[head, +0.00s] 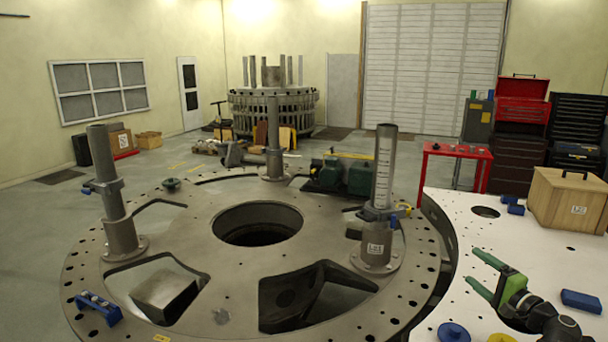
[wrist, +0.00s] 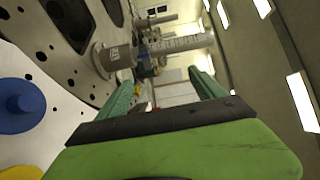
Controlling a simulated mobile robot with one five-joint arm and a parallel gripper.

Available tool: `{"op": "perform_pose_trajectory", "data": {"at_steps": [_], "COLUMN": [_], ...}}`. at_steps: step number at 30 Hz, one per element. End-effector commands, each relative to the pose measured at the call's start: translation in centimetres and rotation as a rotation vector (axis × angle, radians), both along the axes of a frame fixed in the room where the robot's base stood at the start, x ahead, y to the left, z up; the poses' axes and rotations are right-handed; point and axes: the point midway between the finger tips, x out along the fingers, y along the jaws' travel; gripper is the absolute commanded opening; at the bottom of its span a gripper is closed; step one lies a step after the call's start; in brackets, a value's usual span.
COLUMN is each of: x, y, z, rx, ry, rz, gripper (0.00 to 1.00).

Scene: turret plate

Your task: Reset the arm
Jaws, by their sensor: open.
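My gripper (head: 481,274) is at the lower right of the head view, above the white table (head: 455,225). Its two green fingers are spread apart with nothing between them, and they point left toward the turret plate. In the wrist view my gripper (wrist: 165,95) shows its green fingers apart and empty. Beyond them a grey post with a label (wrist: 118,55) appears sideways. The black arm link behind the gripper runs off the lower right of the head view.
The round turret plate (head: 235,290) carries upright posts, one labelled (head: 377,240). On the white table are a blue block (head: 581,301), a blue round piece (head: 453,332), a yellow piece (head: 501,338) and a wooden box (head: 568,200). A red cart (head: 458,152) stands behind.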

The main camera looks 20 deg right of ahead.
Motion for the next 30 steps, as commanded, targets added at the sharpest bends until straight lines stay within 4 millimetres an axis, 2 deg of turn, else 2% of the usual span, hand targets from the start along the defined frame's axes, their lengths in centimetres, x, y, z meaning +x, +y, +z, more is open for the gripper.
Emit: {"op": "perform_pose_trajectory", "data": {"at_steps": [5, 8, 11, 17, 20, 23, 24, 26, 27, 30], "x": [0.8, 1.8, 3.4, 7.3, 9.4, 11.4, 11.9, 12.2, 12.2, 11.1], "y": [0.7, 2.1, 4.2, 10.8, 15.8, 22.7, 25.8, 30.4, 33.4, 40.3], "z": [-1.8, -3.0, -4.5, -8.7, -11.8, -16.1, -18.0, -21.0, -22.9, -27.5], "rx": [-0.022, -0.039, -0.061, -0.130, -0.189, -0.282, -0.330, -0.413, -0.477, -0.660], "ry": [0.053, 0.090, 0.137, 0.263, 0.354, 0.481, 0.539, 0.631, 0.694, 0.855], "rz": [0.031, 0.066, 0.117, 0.264, 0.372, 0.523, 0.592, 0.696, 0.766, 0.933], "gripper": [0.78, 0.78, 0.78, 0.78, 0.78, 0.78, 0.78, 0.78, 0.78, 0.78]}}
